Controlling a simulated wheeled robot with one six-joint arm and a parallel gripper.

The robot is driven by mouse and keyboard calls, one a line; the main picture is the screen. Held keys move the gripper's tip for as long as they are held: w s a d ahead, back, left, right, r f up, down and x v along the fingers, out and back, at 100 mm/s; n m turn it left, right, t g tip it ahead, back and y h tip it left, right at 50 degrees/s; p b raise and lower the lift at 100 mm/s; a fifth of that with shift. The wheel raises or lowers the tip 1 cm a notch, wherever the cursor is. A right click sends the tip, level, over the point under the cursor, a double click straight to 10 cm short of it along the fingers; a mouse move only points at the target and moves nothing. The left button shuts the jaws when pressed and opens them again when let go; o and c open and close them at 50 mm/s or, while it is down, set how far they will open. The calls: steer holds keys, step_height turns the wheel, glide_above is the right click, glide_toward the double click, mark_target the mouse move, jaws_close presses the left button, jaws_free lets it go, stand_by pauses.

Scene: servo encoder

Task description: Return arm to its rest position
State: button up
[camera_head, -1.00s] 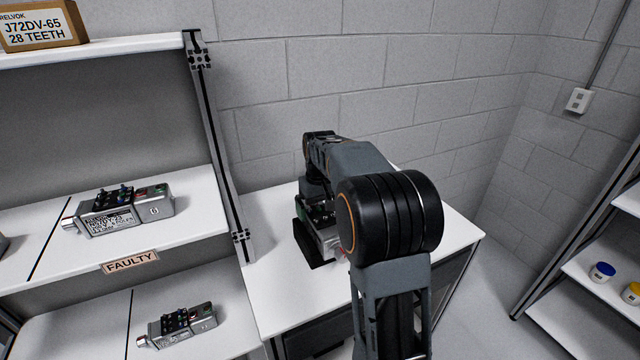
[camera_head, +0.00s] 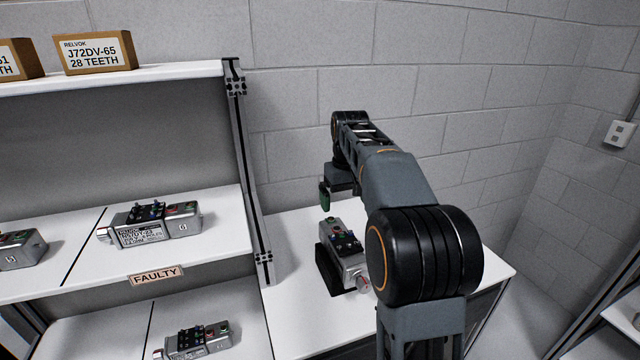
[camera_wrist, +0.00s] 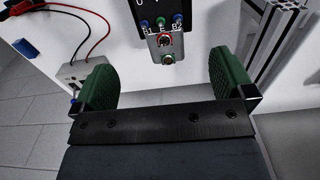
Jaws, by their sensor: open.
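My gripper (camera_head: 325,194) hangs from the end of my arm above the white table, with one green finger showing in the head view. In the wrist view my gripper (camera_wrist: 163,85) shows its two green fingers wide apart with nothing between them. A grey servo encoder unit (camera_head: 345,262) with a dark top stands in a black holder (camera_head: 327,270) on the table, below and apart from the gripper. My arm partly covers the table behind it. The unit's end with coloured connectors (camera_wrist: 167,42) shows beyond the fingers in the wrist view.
A shelf at the left holds encoder units (camera_head: 150,225) above a FAULTY label (camera_head: 155,276), with another unit (camera_head: 195,340) below. Boxes (camera_head: 95,52) stand on its top. The shelf post (camera_head: 248,170) rises close to the table (camera_head: 290,300). Red and black leads (camera_wrist: 90,35) show in the wrist view.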

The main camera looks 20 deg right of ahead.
steer(key=shift+m+t, duration=0.3)
steer(key=shift+m, duration=0.2)
steer(key=f, duration=0.3)
steer(key=s+f, duration=0.1)
steer(key=f, duration=0.1)
steer(key=shift+a+f, duration=0.1)
steer(key=shift+a, duration=0.25)
steer(key=s+a+f+t, duration=0.1)
steer(key=s+a, duration=0.2)
steer(key=s, duration=0.3)
steer(key=s+a+f+t, duration=0.1)
steer(key=s+a+f, duration=0.1)
steer(key=s, duration=0.5)
steer(key=s+a+f+n+t, duration=0.1)
steer(key=s+a+f, duration=0.1)
steer(key=s+a, duration=0.2)
steer(key=shift+s+a, duration=0.35)
steer(key=shift+s, duration=0.85)
steer(key=shift+c, duration=0.4)
